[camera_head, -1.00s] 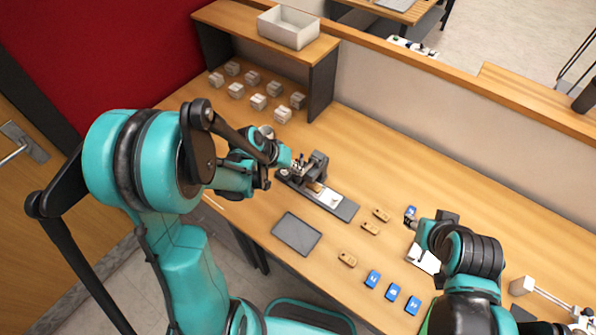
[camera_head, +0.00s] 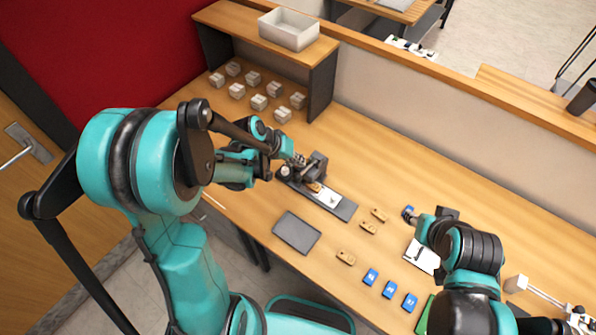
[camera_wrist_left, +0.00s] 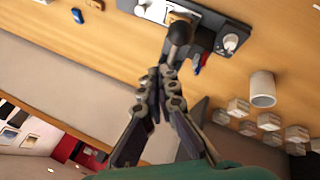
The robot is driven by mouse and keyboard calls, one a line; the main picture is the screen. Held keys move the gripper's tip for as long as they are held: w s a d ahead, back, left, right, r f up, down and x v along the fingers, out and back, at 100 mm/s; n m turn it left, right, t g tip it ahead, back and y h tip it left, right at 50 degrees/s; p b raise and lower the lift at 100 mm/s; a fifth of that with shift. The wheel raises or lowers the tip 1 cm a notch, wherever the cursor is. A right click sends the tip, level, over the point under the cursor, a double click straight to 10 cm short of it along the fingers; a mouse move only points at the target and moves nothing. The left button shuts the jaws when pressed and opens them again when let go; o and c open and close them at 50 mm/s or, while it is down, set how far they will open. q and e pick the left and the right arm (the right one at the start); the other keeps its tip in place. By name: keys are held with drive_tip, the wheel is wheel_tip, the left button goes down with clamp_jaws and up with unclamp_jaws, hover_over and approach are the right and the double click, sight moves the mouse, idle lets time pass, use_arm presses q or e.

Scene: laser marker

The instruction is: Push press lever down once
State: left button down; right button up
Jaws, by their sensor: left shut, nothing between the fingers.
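The grey press (camera_head: 316,166) stands at the back left of the table on a long dark base (camera_head: 343,208). Its lever has a rounded black end, seen in the left wrist view (camera_wrist_left: 181,32). My left gripper (camera_head: 299,160) is shut and empty beside the press; in the left wrist view its fingertips (camera_wrist_left: 164,74) are close to the lever's end. I cannot tell whether they touch it.
Several pale blocks (camera_head: 259,102) stand by the shelf, which carries a white bin (camera_head: 289,28). A white cup (camera_wrist_left: 262,89) is near the press. A dark tray (camera_head: 296,232), brown tags (camera_head: 345,257) and blue pieces (camera_head: 390,289) lie in front.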

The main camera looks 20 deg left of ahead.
use_arm(q)
drive_tip(key=r+p, duration=0.1)
drive_tip(key=r, duration=0.2)
drive_tip(key=shift+w+d+p, duration=0.15)
drive_tip(key=shift+w+p, duration=0.2)
idle(0.5)
drive_tip(key=s+a+f+t+y+b, duration=0.1)
drive_tip(key=s+f+b, duration=0.3)
drive_tip(key=s+b, duration=0.4)
drive_tip(key=s+a+f+m+t+y+b, duration=0.1)
drive_tip(key=s+f+y+b, duration=0.2)
drive_tip(key=s+f+b, duration=0.2)
drive_tip(key=s+b, duration=0.3)
drive_tip(key=b, duration=0.4)
drive_tip(key=shift+s+a+m+t+y+b, duration=0.2)
drive_tip(key=shift+s+m+t+y+b, duration=0.1)
drive_tip(key=shift+s+b, duration=0.1)
